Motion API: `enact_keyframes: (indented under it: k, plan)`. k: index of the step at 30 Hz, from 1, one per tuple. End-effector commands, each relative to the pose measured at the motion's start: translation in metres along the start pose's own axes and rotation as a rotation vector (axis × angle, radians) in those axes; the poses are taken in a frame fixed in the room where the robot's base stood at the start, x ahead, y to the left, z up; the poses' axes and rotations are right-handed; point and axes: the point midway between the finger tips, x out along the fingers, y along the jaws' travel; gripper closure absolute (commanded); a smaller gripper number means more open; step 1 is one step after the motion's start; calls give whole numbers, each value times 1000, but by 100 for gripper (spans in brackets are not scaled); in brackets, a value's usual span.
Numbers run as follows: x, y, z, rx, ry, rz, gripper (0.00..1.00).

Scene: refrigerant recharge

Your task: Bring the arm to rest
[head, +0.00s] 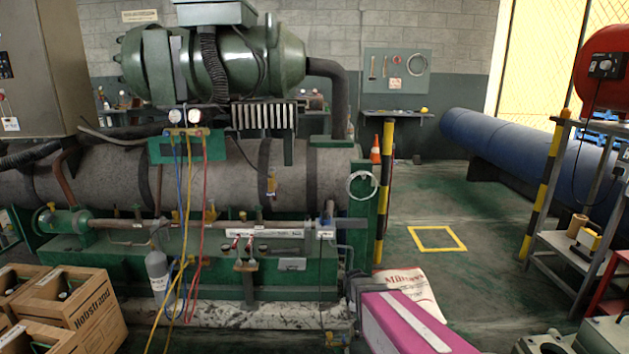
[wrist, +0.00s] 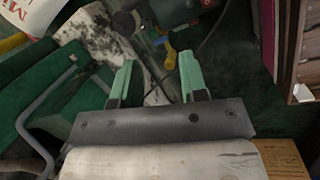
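My gripper shows in the wrist view (wrist: 156,66), where its two pale green fingers stand apart with nothing held between them. Floor and small yellow fittings (wrist: 187,63) show beyond the fingertips; I cannot tell their exact distance. In the head view my magenta arm is at the bottom, right of centre, in front of the green machine frame (head: 210,265). The fingers are not clearly seen there. A white sack with red lettering (head: 410,292) lies behind my arm. Part of it also shows in the wrist view's top left corner (wrist: 14,42).
Red, yellow and blue hoses run down from the gauge manifold (head: 186,146). A grey cylinder (head: 158,275) stands at the machine's front. A shelf rack (head: 560,260) stands at right. Floor around the yellow square (head: 437,239) is clear.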

Motion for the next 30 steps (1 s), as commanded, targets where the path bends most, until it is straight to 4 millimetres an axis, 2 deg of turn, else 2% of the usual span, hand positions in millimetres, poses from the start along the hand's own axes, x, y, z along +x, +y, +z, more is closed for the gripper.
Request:
enact_keyframes:
  k: [1,3,15,21,30]
  plan:
    - [-16,-9,10,93,9,-14,60]
    - [-32,-16,18,236,22,-36,60]
    - [-117,-64,60,988,53,-194,60]
    - [-138,-76,68,1191,48,-247,60]
    - [-141,-78,69,1235,45,-259,60]
